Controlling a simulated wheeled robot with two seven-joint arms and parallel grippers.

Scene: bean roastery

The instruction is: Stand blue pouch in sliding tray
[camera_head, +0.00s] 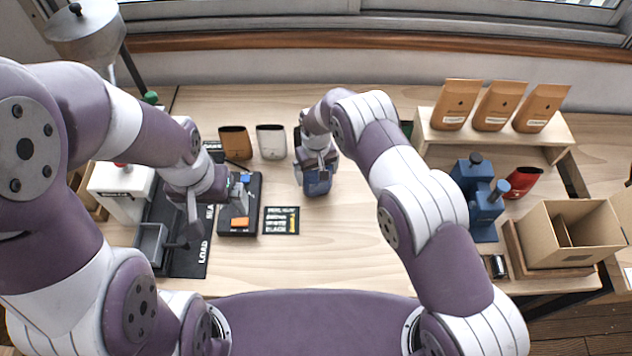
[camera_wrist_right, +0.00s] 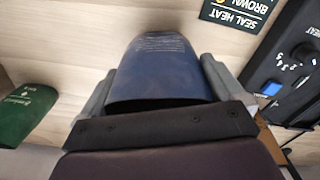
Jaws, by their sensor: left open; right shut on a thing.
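The blue pouch (camera_head: 318,184) is in my right gripper (camera_head: 318,168), over the middle of the table. In the right wrist view the blue pouch (camera_wrist_right: 165,70) sits between the two grey fingers (camera_wrist_right: 160,92), its pale print facing the camera. I cannot tell whether its bottom touches the table. A small grey open-topped tray (camera_head: 150,243), seemingly the sliding tray, is at the left on a black base marked LOAD (camera_head: 190,262). My left gripper (camera_head: 194,222) is open, just right of this tray and above the base; its fingertips are partly hard to make out.
A black sealer (camera_head: 252,190) and a heat card (camera_head: 282,221) lie between the grippers. Brown (camera_head: 235,143) and white (camera_head: 271,142) pouches stand behind. A green pouch (camera_wrist_right: 25,113) is nearby. A blue device (camera_head: 484,200), red pouch (camera_head: 523,181) and carton (camera_head: 560,245) stand right. The front middle is clear.

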